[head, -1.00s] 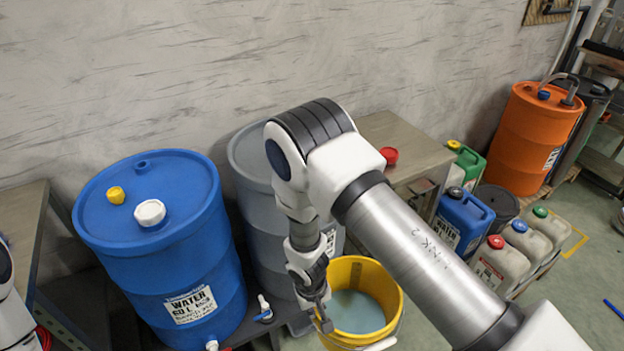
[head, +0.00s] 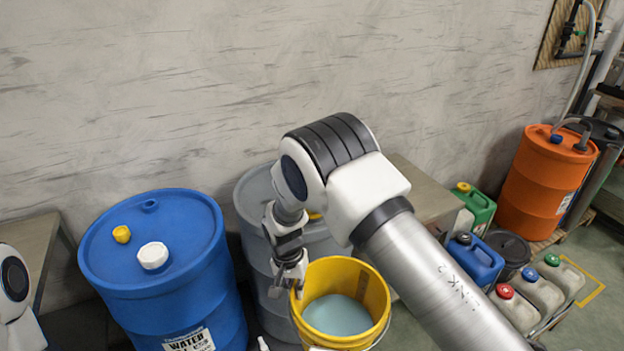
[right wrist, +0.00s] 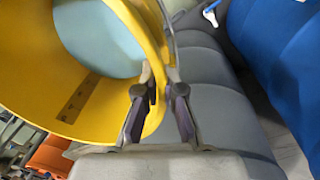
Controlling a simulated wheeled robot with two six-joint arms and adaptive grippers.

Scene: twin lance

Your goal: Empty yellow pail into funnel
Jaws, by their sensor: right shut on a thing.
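The yellow pail (head: 379,302) hangs beside the grey drum (head: 252,205), roughly upright, with pale blue liquid (head: 338,315) inside. My right gripper (head: 298,288) is shut on the pail's rim at its left side. In the right wrist view the fingers (right wrist: 158,110) pinch the wall of the pail (right wrist: 30,75), and the liquid (right wrist: 100,38) shows inside. A small yellow piece (head: 314,215) shows on top of the grey drum, mostly hidden behind my right arm; I cannot tell if it is the funnel. My left gripper is out of view; only part of that arm shows.
A blue drum (head: 150,240) with yellow and white caps stands left of the grey drum. A bench (head: 425,195) stands behind my right arm. Jerrycans, a dark bucket (head: 508,248) and an orange drum (head: 545,180) stand at the right. A wall closes the back.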

